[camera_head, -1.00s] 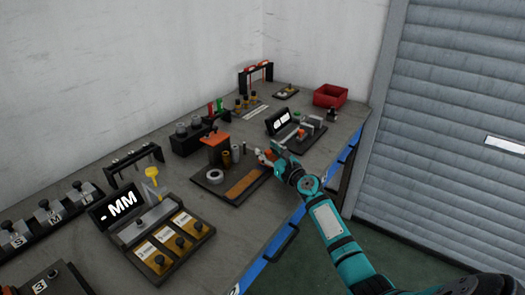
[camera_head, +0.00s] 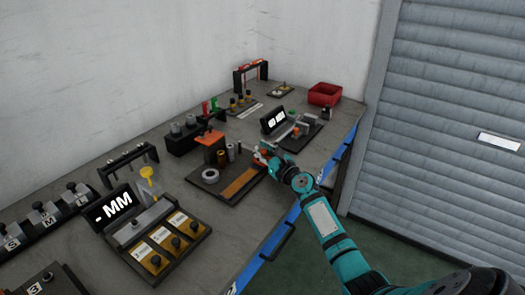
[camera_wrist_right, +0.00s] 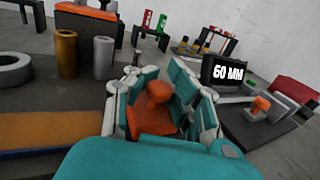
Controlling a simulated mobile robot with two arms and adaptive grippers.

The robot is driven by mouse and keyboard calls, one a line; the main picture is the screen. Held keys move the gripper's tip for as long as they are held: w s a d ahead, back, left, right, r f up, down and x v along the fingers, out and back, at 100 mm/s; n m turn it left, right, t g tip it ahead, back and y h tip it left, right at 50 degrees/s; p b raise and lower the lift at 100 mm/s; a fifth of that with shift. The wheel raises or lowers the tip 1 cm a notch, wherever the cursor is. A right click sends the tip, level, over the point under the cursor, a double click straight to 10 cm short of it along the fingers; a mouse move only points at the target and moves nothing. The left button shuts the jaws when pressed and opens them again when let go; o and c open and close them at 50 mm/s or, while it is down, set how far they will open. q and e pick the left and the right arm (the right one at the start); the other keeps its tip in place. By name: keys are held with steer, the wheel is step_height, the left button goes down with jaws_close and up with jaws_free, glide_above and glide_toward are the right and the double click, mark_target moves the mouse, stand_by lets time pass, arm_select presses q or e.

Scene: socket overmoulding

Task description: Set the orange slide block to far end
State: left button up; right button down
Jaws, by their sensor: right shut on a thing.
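An orange block with a rounded knob (camera_wrist_right: 157,108) sits between the fingers of my right gripper (camera_wrist_right: 160,92) in the right wrist view. The fingers are shut on it and cover its sides and lower part. In the head view my right gripper (camera_head: 263,154) is low over the right end of a dark fixture plate (camera_head: 230,193), and the block is mostly hidden. A second, smaller orange knob (camera_wrist_right: 262,103) stands on the fixture beside the "60 MM" display (camera_wrist_right: 226,72); it also shows in the head view (camera_head: 296,131). My left gripper is not in view.
The plate carries an orange-brown strip (camera_head: 242,184), a grey ring (camera_head: 210,175), upright cylinders (camera_head: 222,158) and an orange-topped stand (camera_head: 210,138). A red bin (camera_head: 325,94) stands at the far end. The "MM" fixture (camera_head: 115,206) is nearer, at left.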

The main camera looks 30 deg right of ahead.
mark_target(235, 187)
steer(key=shift+d+f, duration=0.15)
steer(key=shift+f, duration=0.1)
steer(key=shift+s+a+p, duration=0.15)
steer(key=shift+a+p, duration=0.2)
steer(key=shift+p, duration=0.05)
steer(key=a+p, duration=0.1)
steer(key=s+a+p, duration=0.1)
steer(key=a, duration=0.1)
steer(key=s+a+p, duration=0.1)
steer(key=shift+a+r, duration=0.2)
steer(key=shift+r, duration=0.05)
steer(key=s+a+p, duration=0.1)
steer(key=a, duration=0.1)
steer(key=s+a+p, duration=0.1)
steer(key=a, duration=0.2)
steer(key=s+a+p, duration=0.1)
steer(key=a, duration=0.1)
steer(key=shift+s+a+f, duration=0.15)
steer(key=shift+a+f, duration=0.05)
steer(key=shift+a, duration=0.1)
steer(key=shift+s+a+f, duration=0.2)
steer(key=shift+s+a, duration=0.05)
steer(key=shift+a, duration=0.35)
